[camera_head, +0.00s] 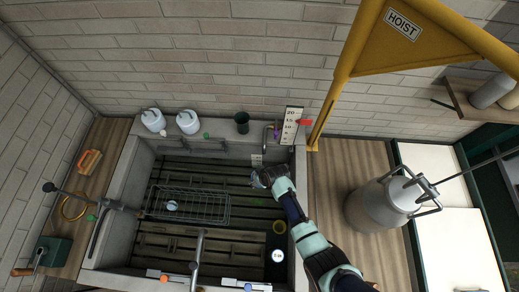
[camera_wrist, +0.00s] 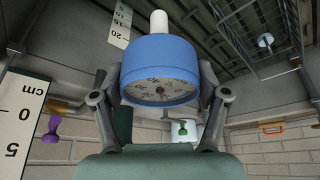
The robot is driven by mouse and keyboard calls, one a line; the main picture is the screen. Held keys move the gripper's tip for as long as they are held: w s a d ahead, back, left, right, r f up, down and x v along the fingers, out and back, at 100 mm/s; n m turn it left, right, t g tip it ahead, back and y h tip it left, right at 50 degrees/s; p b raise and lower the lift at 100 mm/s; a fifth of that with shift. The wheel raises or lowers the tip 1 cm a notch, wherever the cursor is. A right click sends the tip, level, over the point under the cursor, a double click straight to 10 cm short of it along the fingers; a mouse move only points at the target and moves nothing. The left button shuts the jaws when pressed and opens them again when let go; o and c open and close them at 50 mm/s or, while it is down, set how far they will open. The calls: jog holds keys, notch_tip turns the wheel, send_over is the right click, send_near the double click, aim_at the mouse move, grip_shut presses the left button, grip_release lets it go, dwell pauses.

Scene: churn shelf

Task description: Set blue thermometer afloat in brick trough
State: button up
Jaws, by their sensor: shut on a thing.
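My gripper (camera_head: 265,178) is over the right back part of the brick trough (camera_head: 126,185), inside its walls as seen from above. In the wrist view my gripper (camera_wrist: 160,78) has its two fingers closed on opposite sides of the blue thermometer (camera_wrist: 158,60). The thermometer has a round blue body, a white dial face with numbers and a white stem end. In the head view the thermometer cannot be made out beside the gripper. Its height above the trough's bottom is unclear.
A wire basket (camera_head: 190,205) hangs in the trough's left half. A pipe (camera_head: 198,255) reaches in at the front. A numbered gauge board (camera_head: 290,125) stands at the back right rim, near a purple-handled tap. A milk can (camera_head: 385,203) stands right on the wooden counter.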

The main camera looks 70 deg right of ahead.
notch_tip(320, 180, down, 26)
jog(key=b, duration=2.3)
jog(key=shift+f, duration=0.25)
jog(key=o, duration=1.2)
jog(key=shift+r, duration=0.1)
jog(key=v, duration=1.2)
